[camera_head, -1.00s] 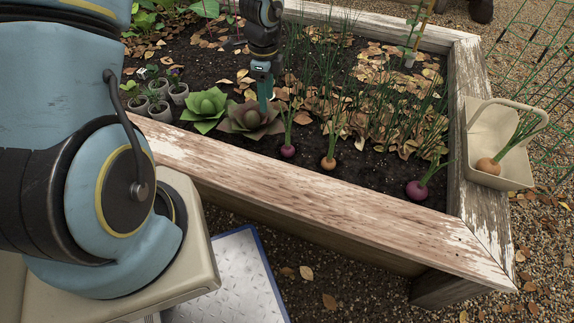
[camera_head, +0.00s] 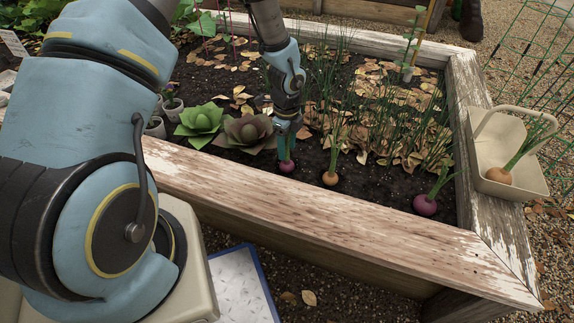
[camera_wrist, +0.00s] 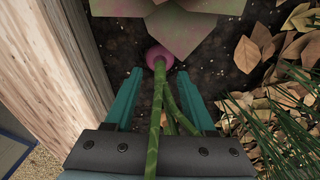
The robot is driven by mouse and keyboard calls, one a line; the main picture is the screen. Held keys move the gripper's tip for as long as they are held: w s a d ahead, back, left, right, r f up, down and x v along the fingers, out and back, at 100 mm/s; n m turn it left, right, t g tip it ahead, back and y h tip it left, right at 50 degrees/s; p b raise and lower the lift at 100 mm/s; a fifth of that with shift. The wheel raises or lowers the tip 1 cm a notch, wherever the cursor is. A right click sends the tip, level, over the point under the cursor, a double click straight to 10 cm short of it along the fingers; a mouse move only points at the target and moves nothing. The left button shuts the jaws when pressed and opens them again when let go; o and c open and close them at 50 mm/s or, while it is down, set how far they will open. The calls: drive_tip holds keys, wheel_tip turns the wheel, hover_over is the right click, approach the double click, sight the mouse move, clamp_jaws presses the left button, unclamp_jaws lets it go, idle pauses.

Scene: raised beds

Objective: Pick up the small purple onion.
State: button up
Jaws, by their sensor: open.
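The small purple onion (camera_head: 287,168) sits in the soil near the front board of the bed. In the wrist view the onion (camera_wrist: 158,54) shows as a pink-purple bulb just beyond the fingertips, with green stalks running back between the fingers. My gripper (camera_head: 287,150) is open, pointing down right above the bulb. In the wrist view my gripper (camera_wrist: 160,74) has a teal finger on each side of the stalks. The bulb's lower part is in the soil.
An orange onion (camera_head: 330,178) stands close to the right, and a larger purple onion (camera_head: 425,205) farther right. A purplish rosette plant (camera_head: 247,131) is close on the left. The wooden front board (camera_head: 330,215) runs alongside. A beige basket (camera_head: 520,187) holding an orange onion sits on the right edge.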

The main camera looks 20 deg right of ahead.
sight(287, 158)
wheel_tip(287, 158, down, 3)
drive_tip(key=shift+r, duration=0.15)
drive_tip(key=shift+c, duration=0.3)
clamp_jaws()
